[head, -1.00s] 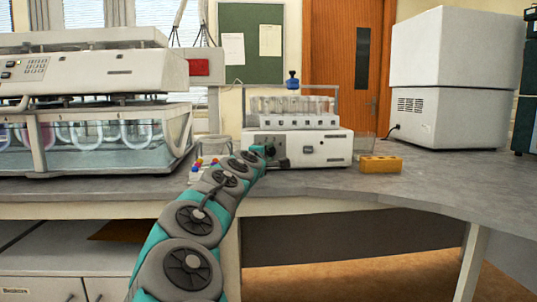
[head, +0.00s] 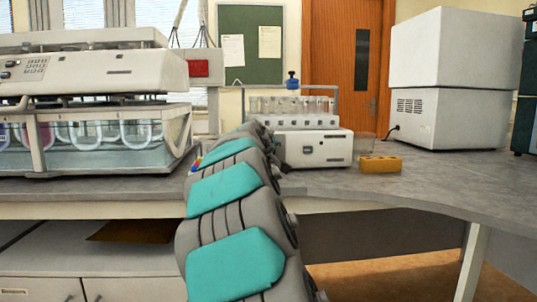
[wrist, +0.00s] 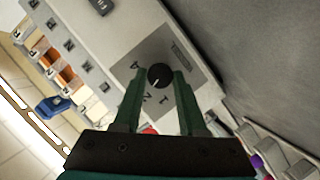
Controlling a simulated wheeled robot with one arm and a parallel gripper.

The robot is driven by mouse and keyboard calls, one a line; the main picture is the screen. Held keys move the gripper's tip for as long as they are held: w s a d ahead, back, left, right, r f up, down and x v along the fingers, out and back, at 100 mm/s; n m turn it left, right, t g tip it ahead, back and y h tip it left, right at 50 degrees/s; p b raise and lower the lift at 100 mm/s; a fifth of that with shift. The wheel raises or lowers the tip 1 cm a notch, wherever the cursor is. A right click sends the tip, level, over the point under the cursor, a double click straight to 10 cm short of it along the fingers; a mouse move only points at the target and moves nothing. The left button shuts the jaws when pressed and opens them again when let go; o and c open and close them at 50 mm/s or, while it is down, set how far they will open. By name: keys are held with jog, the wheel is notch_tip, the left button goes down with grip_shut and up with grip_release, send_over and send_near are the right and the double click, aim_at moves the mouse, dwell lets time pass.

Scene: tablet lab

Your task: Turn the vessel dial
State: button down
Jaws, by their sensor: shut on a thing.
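The dial sits on the front of a white apparatus (head: 320,148) with a rack of clear vessels (head: 292,106) on top. In the head view my arm hides the dial and the gripper.
A large white bath apparatus (head: 100,72) stands at the left. A large white cabinet (head: 445,110) stands further right. The grey bench (head: 420,190) is bare at its front right.

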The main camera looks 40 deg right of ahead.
jog(key=shift+m+y+b, duration=0.3)
jog(key=shift+m+y, duration=0.4)
jog(key=shift+m, duration=0.4)
jog(key=shift+d+m+t+y, duration=0.1)
jog(key=shift+m+t+y, duration=0.2)
jog(key=shift+m+y, duration=0.3)
jog(key=shift+r+m+y+b, duration=0.1)
jog(key=shift+m+y+b, duration=0.3)
jog(key=shift+m, duration=0.4)
jog(key=shift+s, duration=0.1)
jog(key=shift+d, duration=0.1)
jog(key=shift+c, duration=2.4)
grip_release()
